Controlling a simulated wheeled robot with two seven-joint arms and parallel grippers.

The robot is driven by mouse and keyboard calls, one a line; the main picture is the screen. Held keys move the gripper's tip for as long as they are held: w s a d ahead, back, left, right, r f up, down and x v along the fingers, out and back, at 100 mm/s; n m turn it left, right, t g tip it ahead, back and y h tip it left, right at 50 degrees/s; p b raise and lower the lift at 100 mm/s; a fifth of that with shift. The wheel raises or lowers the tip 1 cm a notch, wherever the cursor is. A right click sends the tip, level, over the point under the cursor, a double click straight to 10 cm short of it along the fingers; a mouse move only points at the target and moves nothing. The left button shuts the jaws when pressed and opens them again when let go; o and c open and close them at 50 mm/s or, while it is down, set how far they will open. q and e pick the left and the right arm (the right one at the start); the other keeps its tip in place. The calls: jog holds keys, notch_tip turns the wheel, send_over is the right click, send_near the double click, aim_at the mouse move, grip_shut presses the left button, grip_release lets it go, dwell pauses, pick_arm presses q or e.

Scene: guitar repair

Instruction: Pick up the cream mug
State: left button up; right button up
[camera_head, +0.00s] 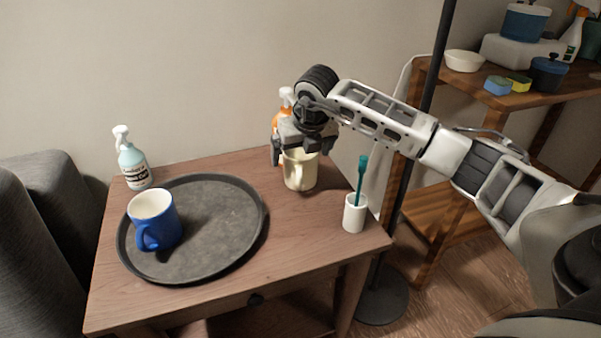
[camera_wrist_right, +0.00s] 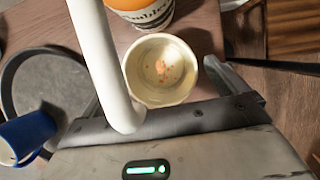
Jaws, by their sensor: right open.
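The cream mug (camera_head: 299,174) stands upright near the back right of the wooden side table, its handle facing the front. My right gripper (camera_head: 301,153) is over it, pointing down and open, with a finger on either side of the rim. In the right wrist view the cream mug (camera_wrist_right: 160,72) shows from above between the two spread fingers, with small brownish specks on its inside bottom. I cannot tell whether the fingers touch its wall. My left gripper is out of view.
An orange spray bottle (camera_head: 284,115) stands just behind the mug. A white cup (camera_head: 354,215) with a teal brush is at its right. A dark round tray (camera_head: 235,235) with a blue mug (camera_head: 156,222) lies left. Another spray bottle (camera_head: 133,165) stands at the back left.

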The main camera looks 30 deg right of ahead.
jog(key=x, duration=0.2)
jog(key=shift+w+f, duration=0.15)
jog(key=shift+f, duration=0.2)
jog(key=shift+w+d+f, duration=0.1)
jog(key=shift+f, duration=0.1)
jog(key=shift+c, duration=0.6)
jog(key=shift+r, duration=0.1)
jog(key=c, duration=1.4)
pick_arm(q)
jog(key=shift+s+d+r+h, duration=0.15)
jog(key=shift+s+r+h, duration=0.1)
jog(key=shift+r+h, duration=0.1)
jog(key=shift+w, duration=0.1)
pick_arm(e)
jog(key=shift+r, duration=0.1)
